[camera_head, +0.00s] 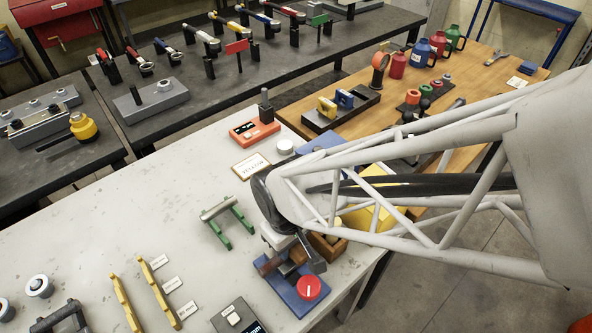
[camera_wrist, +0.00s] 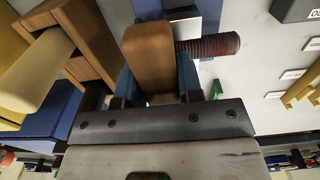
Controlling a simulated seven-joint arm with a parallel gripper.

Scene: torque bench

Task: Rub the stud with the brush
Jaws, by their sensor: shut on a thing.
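My gripper (camera_wrist: 158,82) is shut on the brush (camera_wrist: 148,52), whose brown wooden block shows between the two fingers in the wrist view. The stud (camera_wrist: 208,46) is a rusty brown threaded rod lying level. It sticks out to the right from behind the brush, and its other part is hidden. I cannot tell whether the bristles touch it. In the head view the stud (camera_head: 268,265) lies over a blue base plate (camera_head: 282,290) beside my gripper (camera_head: 292,262). My arm partly hides the area there.
A red round knob (camera_head: 308,287) sits at the plate's right. A wooden box (camera_wrist: 88,35) with a cream handle (camera_wrist: 38,70) in it is close on the left. A green stand (camera_head: 222,228) and yellow racks (camera_head: 158,290) are to the left. The grey bench between them is clear.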

